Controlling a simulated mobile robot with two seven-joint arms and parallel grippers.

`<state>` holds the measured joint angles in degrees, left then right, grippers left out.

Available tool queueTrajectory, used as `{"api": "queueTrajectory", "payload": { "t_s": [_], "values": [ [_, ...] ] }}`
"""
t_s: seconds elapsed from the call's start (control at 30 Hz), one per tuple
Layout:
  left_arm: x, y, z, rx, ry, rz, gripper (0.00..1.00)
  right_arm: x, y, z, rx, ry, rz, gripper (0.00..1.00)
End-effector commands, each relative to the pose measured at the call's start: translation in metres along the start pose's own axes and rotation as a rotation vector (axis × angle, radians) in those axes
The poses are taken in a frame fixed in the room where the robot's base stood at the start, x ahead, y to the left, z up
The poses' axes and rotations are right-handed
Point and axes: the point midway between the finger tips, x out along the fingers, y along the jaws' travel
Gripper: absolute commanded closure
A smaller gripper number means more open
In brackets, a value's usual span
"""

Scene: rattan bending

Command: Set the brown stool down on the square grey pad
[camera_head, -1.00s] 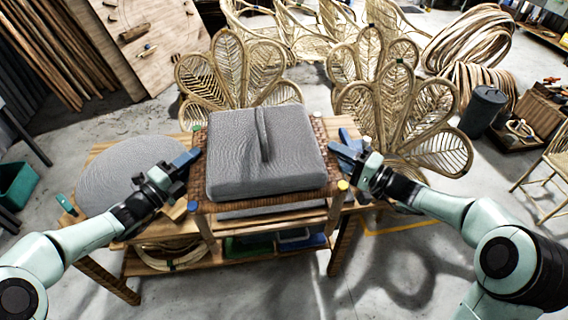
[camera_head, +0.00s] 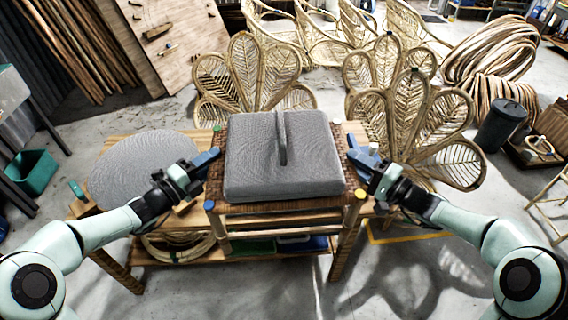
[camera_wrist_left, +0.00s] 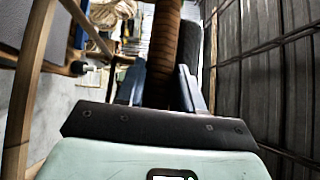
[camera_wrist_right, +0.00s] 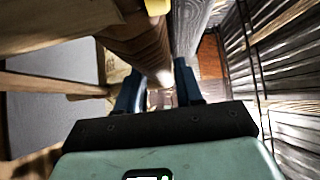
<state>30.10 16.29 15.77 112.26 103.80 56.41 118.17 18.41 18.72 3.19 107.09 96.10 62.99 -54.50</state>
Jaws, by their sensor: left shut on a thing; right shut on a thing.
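The brown stool (camera_head: 279,208) has a woven seat and wooden legs, and is upright over the wooden table (camera_head: 180,252). A thick square grey cushion (camera_head: 283,175) with a raised strip lies on its seat. My left gripper (camera_head: 206,160) is shut on the stool's left side; the left wrist view shows a brown wrapped bar (camera_wrist_left: 165,55) between the fingers. My right gripper (camera_head: 364,163) is shut on the stool's right side, with a wooden part (camera_wrist_right: 148,52) by its fingers. Any square grey pad beneath the stool is hidden. I cannot tell whether the legs touch anything.
A round grey pad (camera_head: 145,168) lies on the table's left part. Petal-backed rattan chairs (camera_head: 252,75) stand close behind the table. Coiled rattan (camera_head: 495,60) and a dark bin (camera_head: 500,126) are at the right. The floor in front is clear.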

Motion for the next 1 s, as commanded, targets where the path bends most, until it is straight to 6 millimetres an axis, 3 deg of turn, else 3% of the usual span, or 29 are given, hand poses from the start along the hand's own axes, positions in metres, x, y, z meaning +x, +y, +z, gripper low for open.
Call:
{"api": "queueTrajectory", "payload": {
  "t_s": [0.27,1.0],
  "values": [
    [0.000,0.000,0.002,0.004,-0.002,-0.005,1.00,0.000,0.000,-0.002,-0.003,0.003,-0.004,1.00],
    [0.014,0.039,0.013,0.005,-0.002,-0.005,1.00,0.012,0.039,-0.015,-0.003,0.002,-0.005,1.00]
  ]
}}
